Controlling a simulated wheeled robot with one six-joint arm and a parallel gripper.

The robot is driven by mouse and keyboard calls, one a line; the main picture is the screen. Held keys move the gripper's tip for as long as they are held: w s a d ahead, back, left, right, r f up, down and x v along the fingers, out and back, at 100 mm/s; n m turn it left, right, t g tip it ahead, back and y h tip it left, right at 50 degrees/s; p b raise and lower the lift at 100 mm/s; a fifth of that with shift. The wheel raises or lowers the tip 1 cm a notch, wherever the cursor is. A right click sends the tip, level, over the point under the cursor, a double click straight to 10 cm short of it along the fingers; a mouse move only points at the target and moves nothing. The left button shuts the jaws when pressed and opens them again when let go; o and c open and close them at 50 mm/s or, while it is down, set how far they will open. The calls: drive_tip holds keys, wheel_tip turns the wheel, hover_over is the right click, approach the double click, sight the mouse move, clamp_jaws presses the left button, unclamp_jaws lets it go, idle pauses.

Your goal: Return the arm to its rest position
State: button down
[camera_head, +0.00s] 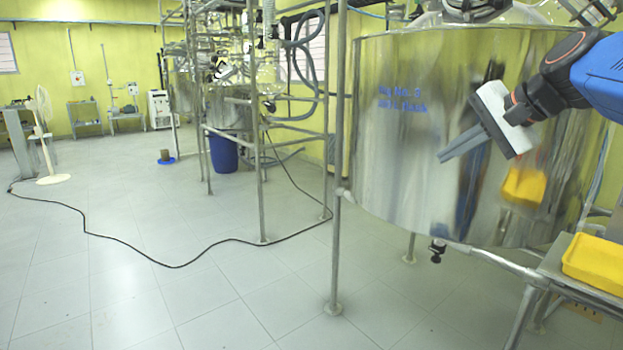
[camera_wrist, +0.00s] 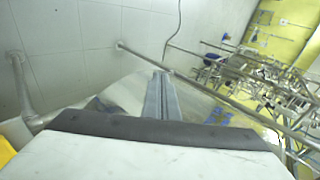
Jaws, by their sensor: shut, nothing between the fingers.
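My gripper (camera_head: 443,157) is in the right part of the head view, at the end of my blue arm. Its grey fingers are together and hold nothing, and they point left and slightly down. It is in front of the shiny steel vessel (camera_head: 400,160), which has blue handwriting on its side. I cannot tell the exact gap between them. In the wrist view the closed fingers (camera_wrist: 161,92) stick out past the white gripper body, with the vessel's curved wall around and below them.
A yellow tray (camera_head: 595,262) lies on a metal stand at the lower right. Metal frame posts (camera_head: 338,150) stand left of the vessel. A black cable (camera_head: 180,266) runs over the tiled floor. A blue drum (camera_head: 222,153) and a white fan (camera_head: 45,140) stand farther back. The left floor is mostly open.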

drive_tip(key=s+f+n+g+h, duration=0.1)
drive_tip(key=s+f+n, duration=0.4)
drive_tip(key=s+f, duration=0.6)
drive_tip(key=s+f+n+g+h, duration=0.2)
drive_tip(key=s+f+n+h, duration=0.2)
drive_tip(key=s+f, duration=0.8)
wheel_tip(320, 180, down, 9)
drive_tip(key=shift+s+d+r+n+g, duration=0.1)
drive_tip(key=shift+s+d+n+g, duration=0.15)
drive_tip(key=shift+n, duration=0.55)
drive_tip(key=shift+w, duration=0.1)
